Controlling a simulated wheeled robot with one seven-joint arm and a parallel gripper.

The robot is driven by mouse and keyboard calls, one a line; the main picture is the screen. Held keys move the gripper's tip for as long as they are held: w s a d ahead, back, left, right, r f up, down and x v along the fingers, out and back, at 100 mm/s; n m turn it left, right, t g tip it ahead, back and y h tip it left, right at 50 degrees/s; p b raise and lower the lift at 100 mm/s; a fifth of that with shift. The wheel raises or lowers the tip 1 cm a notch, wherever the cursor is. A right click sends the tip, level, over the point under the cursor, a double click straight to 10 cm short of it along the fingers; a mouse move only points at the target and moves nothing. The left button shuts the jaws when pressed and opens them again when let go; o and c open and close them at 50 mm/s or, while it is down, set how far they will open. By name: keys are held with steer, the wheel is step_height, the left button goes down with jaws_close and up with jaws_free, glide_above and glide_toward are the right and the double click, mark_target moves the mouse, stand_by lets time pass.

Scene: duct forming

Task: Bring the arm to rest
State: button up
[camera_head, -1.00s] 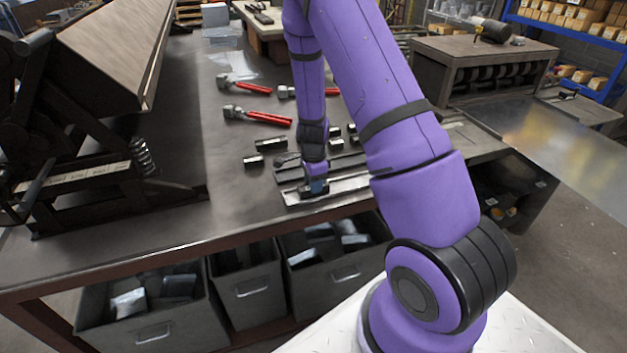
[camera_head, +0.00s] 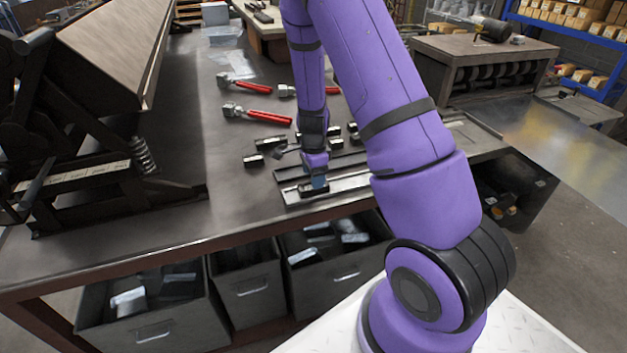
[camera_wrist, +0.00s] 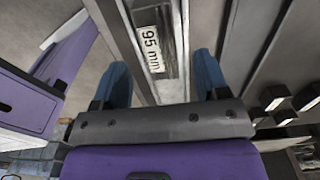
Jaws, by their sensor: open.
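My purple arm reaches over the dark workbench (camera_head: 225,180). My gripper (camera_head: 314,185) is low over the metal strips near the bench's front edge. In the wrist view my gripper (camera_wrist: 165,85) has its two blue fingers spread apart with nothing held between them. A dark block labelled "95 mm" (camera_wrist: 153,45) lies just beyond the fingertips on a pale metal strip (camera_wrist: 125,45). In the head view the strip (camera_head: 350,183) runs beside the gripper, and the arm hides part of it. I cannot tell the exact height of the fingers above the block.
Red-handled tools (camera_head: 255,115) and small dark blocks (camera_head: 254,160) lie on the bench behind the gripper. A large bending machine (camera_head: 85,110) stands at left. Bins (camera_head: 155,318) sit under the bench. A smaller bench (camera_head: 480,50) stands at back right.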

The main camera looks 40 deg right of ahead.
steer(key=s+a+r+n+t+y, duration=0.1)
steer(key=s+a+r+n, duration=0.25)
steer(key=r, duration=0.65)
steer(key=s+a+r+n+t, duration=0.1)
steer(key=s+a+r+n, duration=0.25)
steer(key=r, duration=0.55)
steer(key=s+a+r+n+t+y, duration=0.1)
steer(key=s+a+r+n, duration=0.2)
steer(key=r, duration=0.7)
steer(key=s+a+r+n+t+h, duration=0.1)
steer(key=s+r+n, duration=0.3)
steer(key=s, duration=0.4)
steer(key=s+a+r+n+t+h, duration=0.1)
steer(key=s+a+r+n, duration=0.1)
steer(key=s+r+n, duration=0.3)
steer(key=s+n, duration=0.2)
steer(key=s, duration=0.1)
steer(key=shift+s, duration=0.25)
